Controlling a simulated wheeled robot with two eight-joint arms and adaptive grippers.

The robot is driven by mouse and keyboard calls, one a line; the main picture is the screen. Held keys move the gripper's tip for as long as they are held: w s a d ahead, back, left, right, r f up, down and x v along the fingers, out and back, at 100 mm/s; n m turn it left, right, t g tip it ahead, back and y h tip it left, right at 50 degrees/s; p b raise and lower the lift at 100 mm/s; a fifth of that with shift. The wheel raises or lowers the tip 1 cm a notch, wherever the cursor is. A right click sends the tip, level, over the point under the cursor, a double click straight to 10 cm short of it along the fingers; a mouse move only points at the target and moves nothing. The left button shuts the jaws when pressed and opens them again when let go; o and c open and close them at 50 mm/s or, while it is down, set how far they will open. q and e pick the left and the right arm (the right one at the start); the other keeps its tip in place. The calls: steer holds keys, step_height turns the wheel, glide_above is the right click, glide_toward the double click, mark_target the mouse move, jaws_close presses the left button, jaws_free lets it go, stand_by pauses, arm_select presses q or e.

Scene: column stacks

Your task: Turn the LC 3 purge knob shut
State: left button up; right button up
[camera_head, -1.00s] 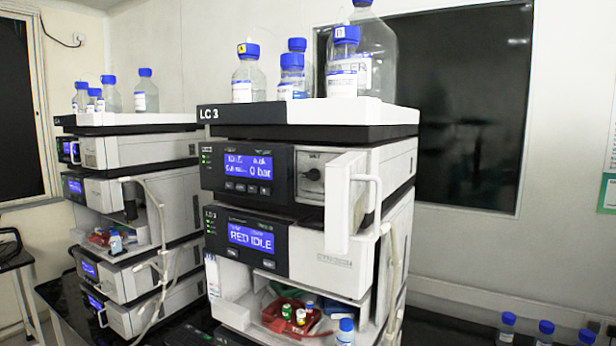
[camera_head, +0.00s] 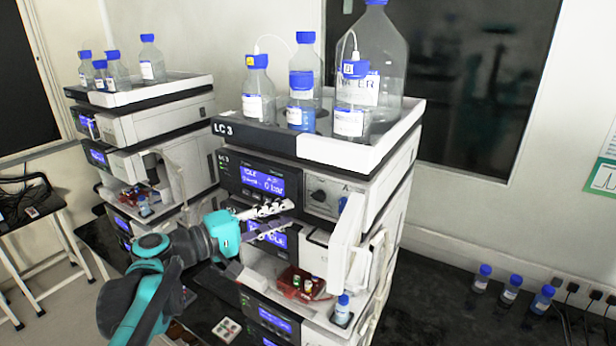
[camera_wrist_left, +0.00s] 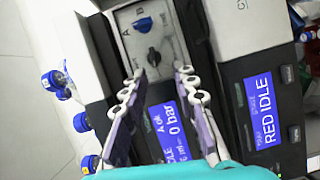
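The LC 3 stack (camera_head: 231,129) stands in the middle of the head view. Its upper module has a pale panel with a dark round knob (camera_head: 318,195), right of the blue display. The purge lettering is too small to read. My left gripper (camera_head: 291,213) reaches in front of the displays; its fingers are open and empty. In the left wrist view the gripper (camera_wrist_left: 158,74) has its fingertips either side of the black knob's line, apart from it.
Bottles (camera_head: 352,120) stand in the tray on top. Below are a red tray (camera_head: 292,290) of vials and a blue-capped bottle (camera_head: 342,310). Another stack (camera_head: 140,130) stands at left.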

mark_target(314, 199)
arm_select(q)
steer(key=x, duration=0.5)
steer(key=r+p+x, duration=0.1)
steer(key=x, duration=0.1)
steer(key=shift+w+d, duration=0.3)
jaws_close()
